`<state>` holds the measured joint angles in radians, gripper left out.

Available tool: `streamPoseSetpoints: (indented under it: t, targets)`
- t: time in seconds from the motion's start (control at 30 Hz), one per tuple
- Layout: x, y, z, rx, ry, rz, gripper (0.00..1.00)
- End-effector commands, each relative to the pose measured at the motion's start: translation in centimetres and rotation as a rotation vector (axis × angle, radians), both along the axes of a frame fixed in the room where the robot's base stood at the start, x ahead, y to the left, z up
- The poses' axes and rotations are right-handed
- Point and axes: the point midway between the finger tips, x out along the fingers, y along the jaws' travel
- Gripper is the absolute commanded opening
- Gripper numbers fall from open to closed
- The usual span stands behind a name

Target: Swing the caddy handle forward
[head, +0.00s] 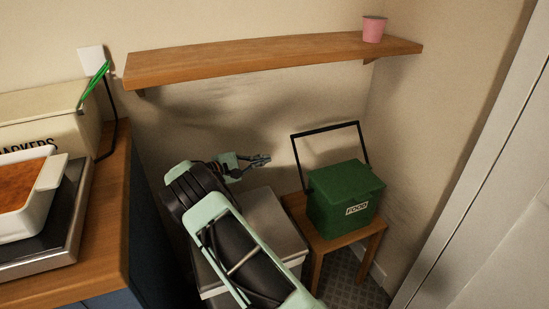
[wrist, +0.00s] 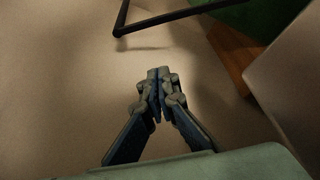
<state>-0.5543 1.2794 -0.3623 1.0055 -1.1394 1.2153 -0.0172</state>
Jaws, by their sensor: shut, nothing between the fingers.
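The green caddy (head: 344,196) with a FOOD label stands on a small wooden stool (head: 352,243) in the corner. Its thin black handle (head: 328,129) stands up above the caddy's back, leaning to the left. In the wrist view the handle (wrist: 170,17) crosses the top, with a bit of green caddy (wrist: 262,14) at the top right. My gripper (head: 266,160) is left of the handle, close to the wall and apart from the handle. In the wrist view my gripper (wrist: 158,74) is shut and empty, below the handle's bar in the picture.
A grey box-like bin (head: 262,220) stands left of the stool, under my arm. A wooden shelf (head: 260,58) with a pink cup (head: 374,29) hangs above. A wooden counter (head: 118,190) with a white dish (head: 30,205) is at left. A pale door-like panel (head: 480,200) is at right.

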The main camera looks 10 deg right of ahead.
Motion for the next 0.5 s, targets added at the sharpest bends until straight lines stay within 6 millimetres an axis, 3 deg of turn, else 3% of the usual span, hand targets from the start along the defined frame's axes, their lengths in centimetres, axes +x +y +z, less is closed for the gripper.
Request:
streamPoseSetpoints:
  t: [0.43,0.5]
  targets:
    - [4.0,-8.3,-2.3,0.001,-0.001,-0.005,0.00]
    - [3.5,-8.0,-1.3,0.001,0.000,0.001,0.00]
